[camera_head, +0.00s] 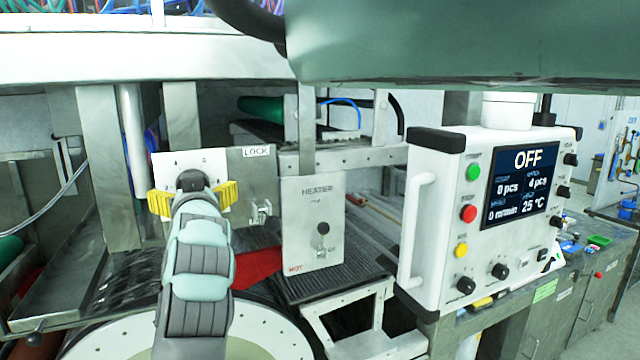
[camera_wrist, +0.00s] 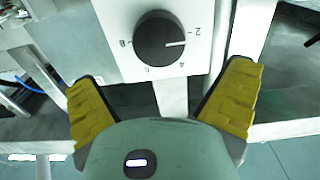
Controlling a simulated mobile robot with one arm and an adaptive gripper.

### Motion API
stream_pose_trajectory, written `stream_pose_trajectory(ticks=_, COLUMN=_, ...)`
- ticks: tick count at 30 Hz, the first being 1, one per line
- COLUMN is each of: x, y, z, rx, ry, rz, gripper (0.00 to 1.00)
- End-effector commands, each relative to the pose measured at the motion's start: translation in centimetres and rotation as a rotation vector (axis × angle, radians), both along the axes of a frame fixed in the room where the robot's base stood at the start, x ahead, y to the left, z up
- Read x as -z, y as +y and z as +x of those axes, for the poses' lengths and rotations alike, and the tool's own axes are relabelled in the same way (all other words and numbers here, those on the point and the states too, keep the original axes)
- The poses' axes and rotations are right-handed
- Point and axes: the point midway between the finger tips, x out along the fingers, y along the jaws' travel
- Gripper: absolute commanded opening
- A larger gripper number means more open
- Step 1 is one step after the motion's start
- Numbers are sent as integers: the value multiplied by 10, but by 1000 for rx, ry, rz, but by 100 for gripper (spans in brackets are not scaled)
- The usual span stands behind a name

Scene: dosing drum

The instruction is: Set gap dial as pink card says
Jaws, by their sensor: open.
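The gap dial is a round black knob with a white pointer line on a white numbered plate (camera_wrist: 112,20). In the wrist view the knob (camera_wrist: 150,38) stands just beyond my fingertips, its pointer between 2 and 4, nearer 2. In the head view the dial (camera_head: 191,179) is partly covered by my wrist. My gripper (camera_head: 193,198) is open, with its yellow fingers spread to both sides of the plate's lower part. In the wrist view my gripper (camera_wrist: 162,74) holds nothing and no contact with the knob shows. I cannot make out a pink card in either view.
A LOCK plate with a small latch (camera_head: 260,212) is right of the dial. A HEATER panel (camera_head: 313,225) with a black-knobbed lever stands further right. A white control box (camera_head: 485,220) with buttons and a screen reading OFF is beyond it. A large green-grey body hangs overhead.

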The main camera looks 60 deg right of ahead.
Motion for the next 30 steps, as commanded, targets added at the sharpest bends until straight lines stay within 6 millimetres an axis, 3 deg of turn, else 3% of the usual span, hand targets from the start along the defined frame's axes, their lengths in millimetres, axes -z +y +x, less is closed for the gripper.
stream_pose_trajectory(ticks=15, x=-1, y=-29, z=49, rx=-2, ry=2, rz=-1, gripper=100)
stream_pose_trajectory(ticks=30, x=1, y=-35, z=59, rx=-1, ry=2, rz=-1, gripper=100)
